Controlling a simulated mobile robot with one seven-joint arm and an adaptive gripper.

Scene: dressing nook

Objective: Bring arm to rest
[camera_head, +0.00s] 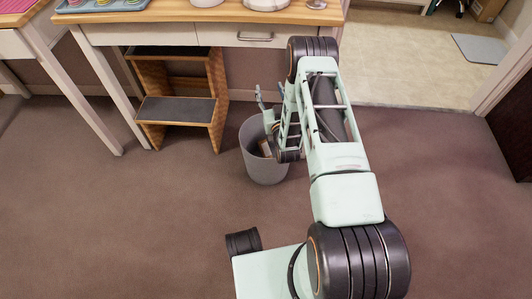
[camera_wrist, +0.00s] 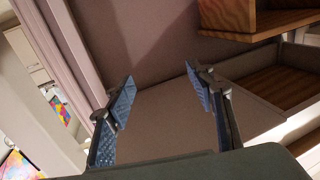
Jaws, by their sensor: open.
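My gripper (camera_head: 270,93) is open, with its fingers pointing up above the rim of a grey bin (camera_head: 265,172), beside the wooden step stool. In the wrist view its two blue-padded fingers (camera_wrist: 159,82) stand wide apart with nothing between them. My arm reaches forward from the lower right and bends back down near the bin, hiding part of the bin's right side.
A brownish item (camera_head: 264,147) shows inside the bin. The step stool (camera_head: 178,110) stands under a wooden-topped table (camera_head: 170,14) with a drawer. Another table (camera_head: 58,55) stands at left. The carpet (camera_head: 100,220) in front is clear.

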